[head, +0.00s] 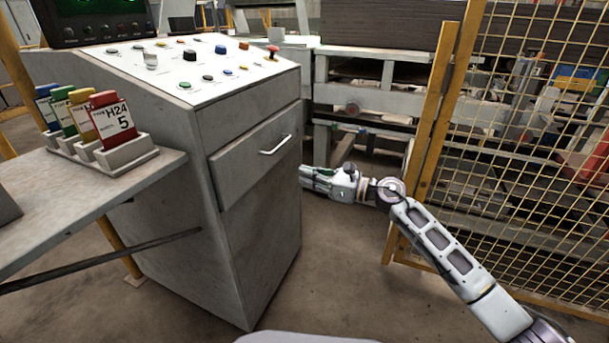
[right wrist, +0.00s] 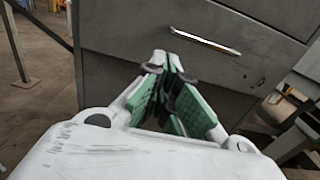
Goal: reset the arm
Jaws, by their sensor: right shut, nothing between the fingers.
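My right arm (head: 440,245) comes in from the lower right in the head view. Its gripper (head: 308,176) points left, just right of the grey control cabinet (head: 255,230), whose edge is close to the fingertips. In the right wrist view the gripper's green-padded fingers (right wrist: 172,75) meet at the tips, shut and empty. The cabinet front and its drawer (right wrist: 190,40) with a metal handle (right wrist: 204,40) are beyond the fingers. Whether the fingertips touch the cabinet, I cannot tell. My left gripper is not in view.
A yellow mesh fence (head: 530,130) stands right of my arm. A shelf (head: 60,190) with several coloured tags (head: 112,120) in a holder juts from the cabinet's left. Buttons (head: 190,55) cover the sloped panel. Floor (head: 350,290) between cabinet and fence is clear.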

